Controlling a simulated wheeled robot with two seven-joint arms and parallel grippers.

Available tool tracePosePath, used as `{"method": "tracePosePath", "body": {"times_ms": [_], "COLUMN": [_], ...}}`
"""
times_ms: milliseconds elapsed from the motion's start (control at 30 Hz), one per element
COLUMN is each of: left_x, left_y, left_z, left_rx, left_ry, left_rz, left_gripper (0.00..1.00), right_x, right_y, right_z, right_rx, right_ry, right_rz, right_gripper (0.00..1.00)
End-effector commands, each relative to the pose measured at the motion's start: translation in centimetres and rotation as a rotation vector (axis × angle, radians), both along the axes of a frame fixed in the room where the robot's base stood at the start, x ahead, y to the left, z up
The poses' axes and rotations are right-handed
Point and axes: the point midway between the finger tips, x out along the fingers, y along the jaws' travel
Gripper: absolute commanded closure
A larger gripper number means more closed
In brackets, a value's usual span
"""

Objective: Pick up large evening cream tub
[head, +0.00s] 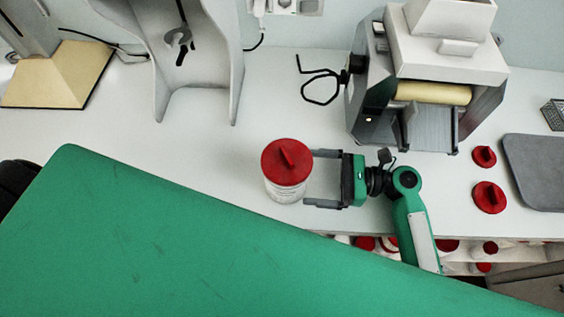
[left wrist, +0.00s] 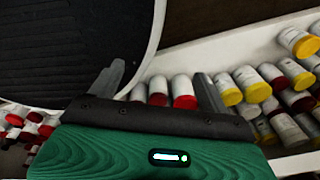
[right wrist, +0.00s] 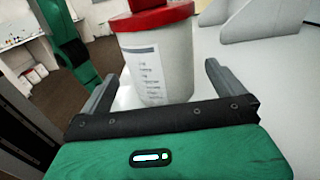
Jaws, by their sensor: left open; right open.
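A white tub with a red lid (head: 287,165) stands upright on the white counter in the head view. It also shows in the right wrist view (right wrist: 178,62), with a printed label too small to read. My right gripper (head: 309,178) is open at the tub's right side, its fingers level with the counter and pointing at it. In the right wrist view the tub is ahead, between the lines of the two fingers; I cannot tell whether they touch it. My left gripper (left wrist: 160,72) is open and empty; it is not seen in the head view.
A machine with a yellow roller (head: 433,93) stands at the back right. Two red lids (head: 489,197) and a grey mat (head: 537,170) lie right of my right arm. In the left wrist view, tubs with yellow caps (left wrist: 299,40) and red caps fill a shelf. Counter left of the tub is clear.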

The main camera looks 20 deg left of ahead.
Motion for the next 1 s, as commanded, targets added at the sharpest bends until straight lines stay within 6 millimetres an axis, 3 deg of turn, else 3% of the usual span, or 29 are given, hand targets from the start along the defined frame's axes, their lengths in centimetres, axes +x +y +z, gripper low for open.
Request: {"method": "tracePosePath", "body": {"times_ms": [300, 600, 833, 1000], "left_x": [-1.6, -1.0, -0.8, -0.7], "left_y": [-1.7, -1.4, -0.9, -0.9], "left_z": [1.3, 3.1, 3.0, 3.0], "left_rx": [-0.017, -0.015, -0.009, -0.009], "left_ry": [0.02, 0.013, 0.009, 0.009], "left_rz": [0.003, 0.001, 0.001, 0.001], "left_gripper": [0.21, 0.21, 0.21, 0.21], "right_x": [-0.7, -1.5, -1.5, -1.5], "right_y": [2.9, 6.9, 7.1, 7.0], "right_z": [0.4, 0.6, 0.3, 0.3], "right_rx": [0.001, 0.001, 0.0, 0.0], "right_ry": [0.001, 0.0, -0.001, -0.001], "right_rz": [0.001, 0.0, 0.0, 0.0], "right_gripper": [0.0, 0.0, 0.0, 0.33]}}
